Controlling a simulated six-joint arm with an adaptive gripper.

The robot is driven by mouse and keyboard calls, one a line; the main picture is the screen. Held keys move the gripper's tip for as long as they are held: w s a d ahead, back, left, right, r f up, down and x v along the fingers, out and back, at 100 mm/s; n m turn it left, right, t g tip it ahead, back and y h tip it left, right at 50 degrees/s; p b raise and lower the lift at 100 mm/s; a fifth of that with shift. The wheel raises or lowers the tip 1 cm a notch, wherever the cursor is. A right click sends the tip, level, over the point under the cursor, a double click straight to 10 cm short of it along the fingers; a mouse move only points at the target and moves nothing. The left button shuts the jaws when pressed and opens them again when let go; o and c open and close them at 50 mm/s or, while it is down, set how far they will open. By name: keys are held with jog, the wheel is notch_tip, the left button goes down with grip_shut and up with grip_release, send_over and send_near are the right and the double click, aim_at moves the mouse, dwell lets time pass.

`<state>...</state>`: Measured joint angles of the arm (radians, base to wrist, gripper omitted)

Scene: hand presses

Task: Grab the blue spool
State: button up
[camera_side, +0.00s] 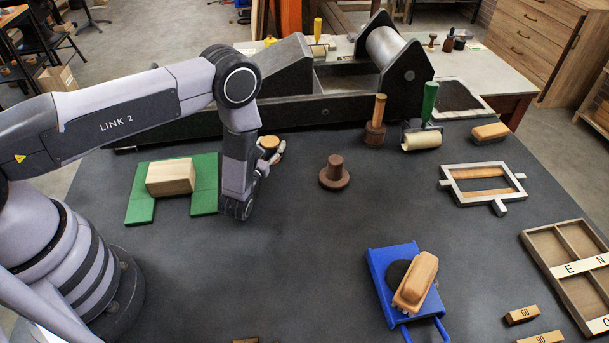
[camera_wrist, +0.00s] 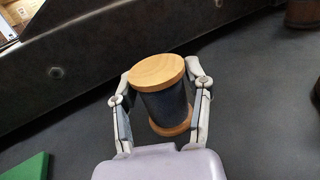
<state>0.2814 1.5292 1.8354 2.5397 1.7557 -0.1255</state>
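The spool (camera_wrist: 166,103) has pale wooden end discs and a dark blue-grey wound middle. In the wrist view it stands between the two fingers of my gripper (camera_wrist: 160,84). The fingers are spread on either side of it, with a gap showing at the left; contact on the right is unclear. In the side view, the spool's wooden top (camera_side: 268,142) shows just right of my gripper (camera_side: 272,158), which hides much of the spool. The spool appears to stand on the dark table.
A green U-shaped mat (camera_side: 205,185) with a wooden block (camera_side: 171,177) lies left of my gripper. The black press (camera_side: 290,110) stands close behind. A brown knobbed piece (camera_side: 335,174) stands to the right. A blue tray (camera_side: 384,262) is farther forward; table between is clear.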

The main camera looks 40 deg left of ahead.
jog(key=c, duration=0.6)
jog(key=shift+r, duration=0.1)
jog(key=shift+c, duration=0.2)
